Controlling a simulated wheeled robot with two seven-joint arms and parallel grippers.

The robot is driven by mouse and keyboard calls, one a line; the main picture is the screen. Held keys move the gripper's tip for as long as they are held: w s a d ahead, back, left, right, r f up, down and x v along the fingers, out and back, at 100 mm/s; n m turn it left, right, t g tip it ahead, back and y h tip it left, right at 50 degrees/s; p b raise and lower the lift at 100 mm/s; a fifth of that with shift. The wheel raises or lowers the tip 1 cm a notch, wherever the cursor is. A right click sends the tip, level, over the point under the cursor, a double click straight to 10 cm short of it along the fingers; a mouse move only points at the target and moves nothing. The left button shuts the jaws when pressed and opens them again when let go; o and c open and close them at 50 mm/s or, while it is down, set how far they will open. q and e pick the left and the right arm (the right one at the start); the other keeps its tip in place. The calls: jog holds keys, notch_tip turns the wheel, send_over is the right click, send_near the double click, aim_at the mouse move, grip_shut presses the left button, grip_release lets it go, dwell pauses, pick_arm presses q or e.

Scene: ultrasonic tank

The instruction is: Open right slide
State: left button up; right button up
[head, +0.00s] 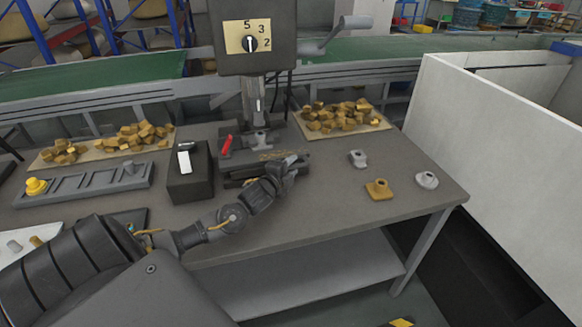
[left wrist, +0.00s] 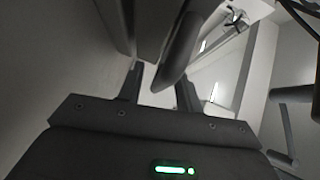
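A dark fixture with flat slide-like parts (head: 240,170) sits on the bench below the machine's spindle. I cannot tell which part is the right slide. My left gripper (head: 291,163) is at the fixture's right end, low over the bench. In the left wrist view my left gripper (left wrist: 160,88) has its two fingers well apart. A dark rounded bar (left wrist: 182,48) reaches down between or just beyond the fingers, nearer the right one. I cannot tell whether it touches. My right gripper is in neither view.
A machine head with a dial (head: 250,43) and a side crank (head: 345,28) hangs above. A black box (head: 190,180) stands left of the fixture. Trays of brown pieces (head: 340,117) lie behind. Small fittings (head: 379,189) lie on the right, with bare bench around them.

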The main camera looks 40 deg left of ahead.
pick_arm(q)
grip_shut()
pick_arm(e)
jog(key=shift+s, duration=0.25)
pick_arm(q)
jog(key=shift+s+d, duration=0.1)
jog(key=shift+s+d, duration=0.15)
jog(key=shift+d, duration=0.1)
jog(key=s+d+p, duration=0.2)
jog(key=s+d, duration=0.1)
jog(key=d, duration=0.2)
jog(key=s+d+p, duration=0.3)
jog(key=s+d, duration=0.1)
jog(key=d, duration=0.1)
jog(key=s+d+p, duration=0.3)
jog(key=d, duration=0.2)
jog(key=shift+s+d, duration=0.15)
jog(key=shift+s, duration=0.25)
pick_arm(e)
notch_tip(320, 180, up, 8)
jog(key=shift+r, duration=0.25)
